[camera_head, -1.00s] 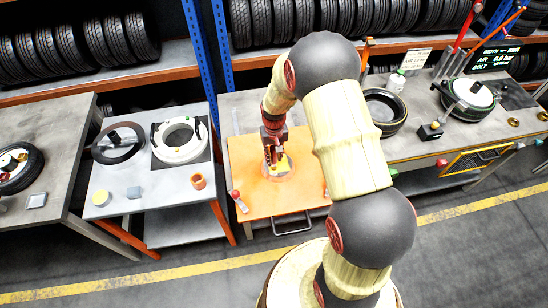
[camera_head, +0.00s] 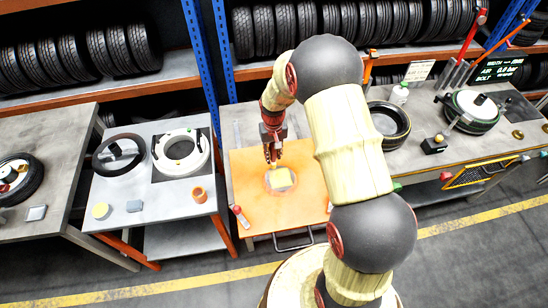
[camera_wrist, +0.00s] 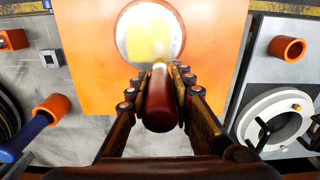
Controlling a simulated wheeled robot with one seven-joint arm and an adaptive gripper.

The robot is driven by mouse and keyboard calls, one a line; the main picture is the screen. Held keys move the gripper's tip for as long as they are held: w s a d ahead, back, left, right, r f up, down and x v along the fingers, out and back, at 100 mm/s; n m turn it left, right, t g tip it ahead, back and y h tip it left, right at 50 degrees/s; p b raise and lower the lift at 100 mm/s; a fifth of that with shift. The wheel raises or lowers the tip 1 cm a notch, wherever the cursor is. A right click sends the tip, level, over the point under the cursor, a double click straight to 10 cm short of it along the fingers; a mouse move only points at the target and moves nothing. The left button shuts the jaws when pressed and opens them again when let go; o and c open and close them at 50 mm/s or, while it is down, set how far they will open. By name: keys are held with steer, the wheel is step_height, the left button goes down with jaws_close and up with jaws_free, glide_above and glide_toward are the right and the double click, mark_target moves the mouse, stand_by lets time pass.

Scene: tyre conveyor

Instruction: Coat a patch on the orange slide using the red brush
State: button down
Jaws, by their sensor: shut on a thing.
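The orange slide (camera_head: 250,213) is a flat orange panel on the middle bench. A pale round spot (camera_head: 269,187) on it bears a yellow square patch (camera_head: 281,178). In the wrist view the orange slide (camera_wrist: 85,60) also shows the round spot with a blurred yellow area (camera_wrist: 148,38). My gripper (camera_head: 272,155) is at the back of the spot. In the wrist view my gripper (camera_wrist: 162,88) is shut on the red brush (camera_wrist: 160,105), a dark red cylinder with a pale tip towards the spot's edge. I cannot tell whether the tip touches.
A red-handled tool (camera_head: 239,214) lies at the slide's front left. A white ring (camera_head: 181,146) and an orange cup (camera_head: 199,195) stand on the left bench. A black tyre (camera_head: 390,123) lies on the right. The slide's front is clear.

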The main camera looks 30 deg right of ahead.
mark_target(273, 147)
steer(key=shift+w+d+r+p, duration=0.1)
steer(key=shift+w+r+p, duration=0.25)
steer(key=shift+r, duration=0.4)
steer(key=shift+s+r+p, duration=0.2)
steer(key=shift+r+p, duration=0.6)
steer(key=shift+r, duration=0.85)
steer(key=shift+s+f+b, duration=0.1)
steer(key=shift+b, duration=0.3)
